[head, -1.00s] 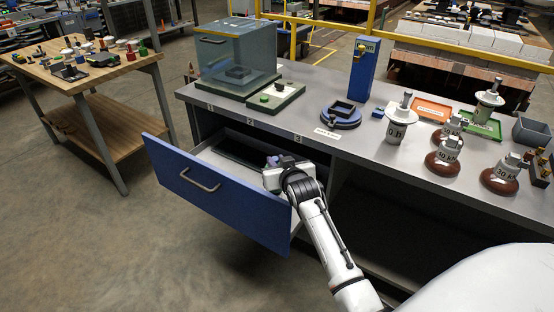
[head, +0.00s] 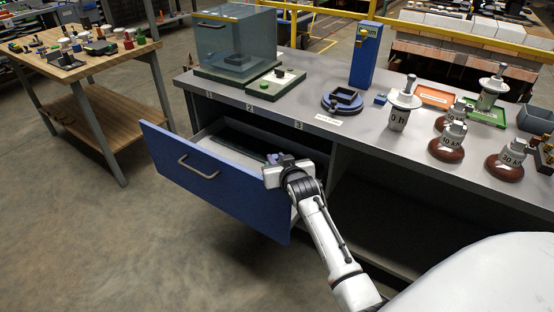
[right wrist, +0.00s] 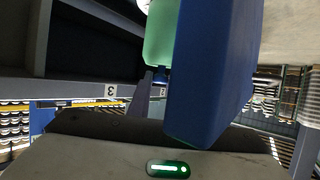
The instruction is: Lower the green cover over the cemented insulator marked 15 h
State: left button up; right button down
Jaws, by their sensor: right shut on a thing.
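A see-through teal-green cover (head: 235,42) with a handle stands on its base at the back left of the bench. Something dark shows inside it. An insulator (head: 399,118) with a white disc reads about 0 h. A similar greenish one (head: 490,92) stands on a green tray; its mark is unreadable. I cannot make out any 15 h mark. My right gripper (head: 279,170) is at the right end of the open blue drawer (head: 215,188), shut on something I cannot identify. A blue slab and a pale green thing (right wrist: 163,35) are close in the right wrist view. My left gripper is not in view.
A small base with a green button (head: 276,81), a blue ring fixture (head: 342,101) and a blue post (head: 365,55) stand on the bench. Several brown insulators (head: 447,148) stand at the right. The open drawer juts from the bench front. A wooden table (head: 75,70) is at the left.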

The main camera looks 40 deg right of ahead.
jog(key=c, duration=1.5)
grip_release()
jog(key=shift+c, duration=0.2)
notch_tip(320, 180, up, 10)
jog(key=p, duration=0.1)
jog(key=shift+p, duration=0.3)
